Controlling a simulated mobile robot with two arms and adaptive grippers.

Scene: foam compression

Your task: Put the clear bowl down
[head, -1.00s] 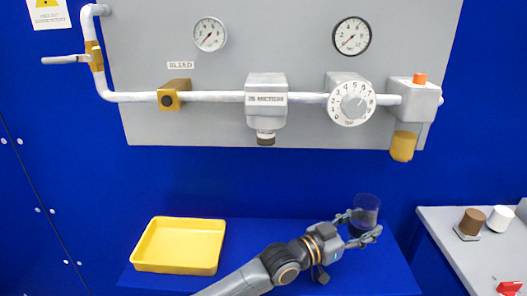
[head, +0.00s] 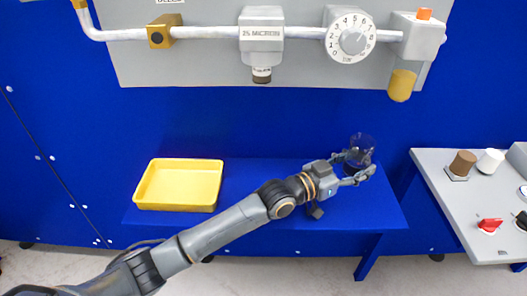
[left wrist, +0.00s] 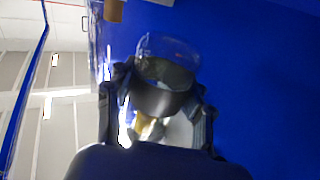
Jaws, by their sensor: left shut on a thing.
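The clear bowl (head: 362,145) is a small see-through cup with a dark lower part. It is over the right part of the blue bench (head: 260,235). My left gripper (head: 359,168) is shut on the bowl, with its fingers on either side of the dark part. In the left wrist view the bowl (left wrist: 166,58) stands up between the two fingers (left wrist: 158,110), its clear rim showing above them. I cannot tell whether the bowl's base touches the bench. My right gripper is not in view.
A yellow tray (head: 178,207) lies on the bench at the left. A grey panel with a pipe, a filter housing (head: 262,40) and a dial (head: 352,38) is on the wall above. A grey console (head: 455,205) with knobs stands at the right. Bare bench lies around the gripper.

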